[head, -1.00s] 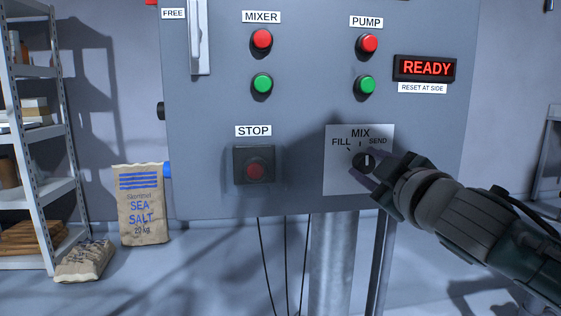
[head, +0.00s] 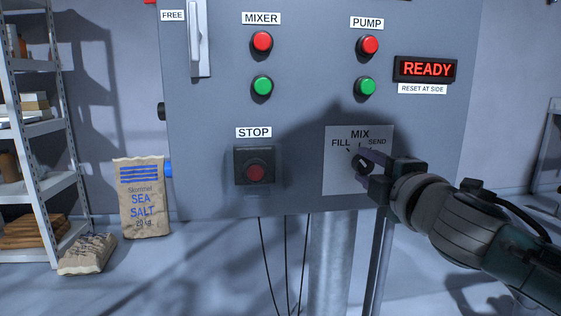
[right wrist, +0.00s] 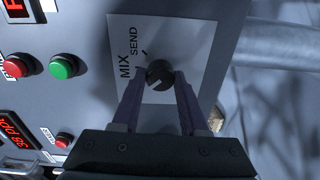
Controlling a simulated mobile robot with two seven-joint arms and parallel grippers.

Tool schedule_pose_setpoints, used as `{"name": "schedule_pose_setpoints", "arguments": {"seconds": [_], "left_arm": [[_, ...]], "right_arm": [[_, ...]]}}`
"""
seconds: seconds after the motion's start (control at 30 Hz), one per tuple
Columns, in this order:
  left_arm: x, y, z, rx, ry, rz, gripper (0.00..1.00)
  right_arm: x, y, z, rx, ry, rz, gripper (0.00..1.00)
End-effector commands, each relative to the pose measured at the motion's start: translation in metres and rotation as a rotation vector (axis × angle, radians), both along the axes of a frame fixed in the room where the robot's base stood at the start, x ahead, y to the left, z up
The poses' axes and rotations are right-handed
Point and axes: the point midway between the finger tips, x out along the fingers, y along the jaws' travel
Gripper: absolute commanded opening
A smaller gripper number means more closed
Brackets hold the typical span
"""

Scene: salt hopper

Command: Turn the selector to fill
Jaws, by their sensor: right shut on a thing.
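The selector (head: 361,163) is a round black knob with a white line, on a pale plate (head: 340,180) marked FILL, MIX and SEND. In the head view its white line slants from upper left to lower right, its upper end leaning to the FILL side. My right gripper (head: 368,163) reaches in from the right and is shut on the knob. In the right wrist view the knob (right wrist: 159,74) sits between the two fingertips, and the FILL word is out of sight. My left gripper is not in view.
The grey panel also carries a boxed STOP button (head: 255,172), red and green MIXER buttons (head: 262,42), red and green PUMP buttons (head: 369,45) and a READY display (head: 425,69). Salt sacks (head: 142,198) and a shelf (head: 30,130) stand at left.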

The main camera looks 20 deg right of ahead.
Motion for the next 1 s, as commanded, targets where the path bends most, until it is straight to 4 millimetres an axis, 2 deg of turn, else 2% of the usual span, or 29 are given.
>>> {"name": "schedule_pose_setpoints", "arguments": {"seconds": [0.6, 0.63, 0.87, 1.0], "left_arm": [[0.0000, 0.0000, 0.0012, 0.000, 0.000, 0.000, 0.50], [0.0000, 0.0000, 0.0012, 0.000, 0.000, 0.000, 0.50], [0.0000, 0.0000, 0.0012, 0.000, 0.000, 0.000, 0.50], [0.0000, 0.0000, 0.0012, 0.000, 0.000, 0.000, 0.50]], "right_arm": [[0.0000, 0.0000, -0.0001, -0.048, 0.011, 0.000, 0.00], [0.0000, 0.0000, -0.0001, -0.048, 0.011, 0.000, 0.45], [0.0000, 0.0000, -0.0001, -0.046, 0.011, 0.000, 0.71], [0.0000, 0.0000, -0.0001, -0.045, 0.011, 0.000, 0.73]]}}
